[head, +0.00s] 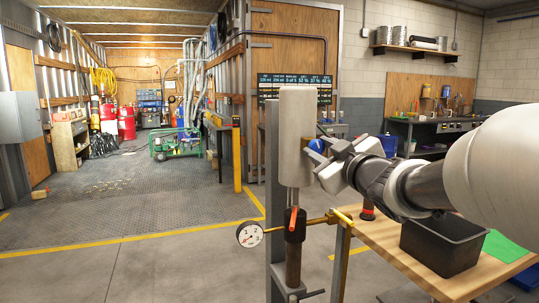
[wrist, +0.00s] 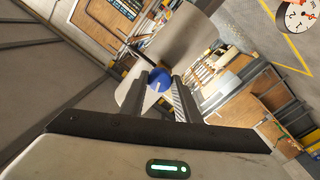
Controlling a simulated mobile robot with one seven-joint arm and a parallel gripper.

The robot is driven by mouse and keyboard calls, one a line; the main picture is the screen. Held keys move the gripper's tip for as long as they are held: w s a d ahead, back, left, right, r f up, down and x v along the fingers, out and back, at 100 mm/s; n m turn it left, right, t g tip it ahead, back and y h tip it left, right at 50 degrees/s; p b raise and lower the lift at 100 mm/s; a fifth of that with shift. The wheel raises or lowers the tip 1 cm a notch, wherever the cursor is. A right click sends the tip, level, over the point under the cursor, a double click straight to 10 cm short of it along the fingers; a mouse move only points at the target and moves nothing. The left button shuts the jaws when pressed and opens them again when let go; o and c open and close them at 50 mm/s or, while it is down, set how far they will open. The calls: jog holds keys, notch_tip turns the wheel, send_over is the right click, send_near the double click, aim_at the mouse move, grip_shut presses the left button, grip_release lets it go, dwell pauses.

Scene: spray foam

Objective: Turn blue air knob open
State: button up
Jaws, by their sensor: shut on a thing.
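The blue air knob (head: 317,146) is on the right side of a pale upright cylinder (head: 297,120) on a metal stand. My gripper (head: 322,157) reaches in from the right and is shut on the knob. The wrist view also shows the blue knob (wrist: 159,79) between the two dark fingers of my gripper (wrist: 162,85), with the pale cylinder just behind it. Part of the knob is hidden by the fingers. I cannot tell how far the knob is turned.
Below the cylinder are a red-handled valve (head: 294,217) and a round pressure gauge (head: 249,234). A wooden table (head: 384,232) at the right bears a black bin (head: 441,247) and a green sheet (head: 505,246). A yellow post (head: 237,160) stands behind. The floor at the left is open.

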jog(key=n, duration=0.7)
jog(key=shift+n+y, duration=0.4)
jog(key=n, duration=0.6)
jog(key=shift+d+y, duration=0.1)
jog(key=shift+y, duration=0.2)
jog(key=shift+r+n, duration=0.1)
jog(key=shift+n, duration=0.3)
jog(key=o, duration=1)
jog(key=shift+f, duration=0.2)
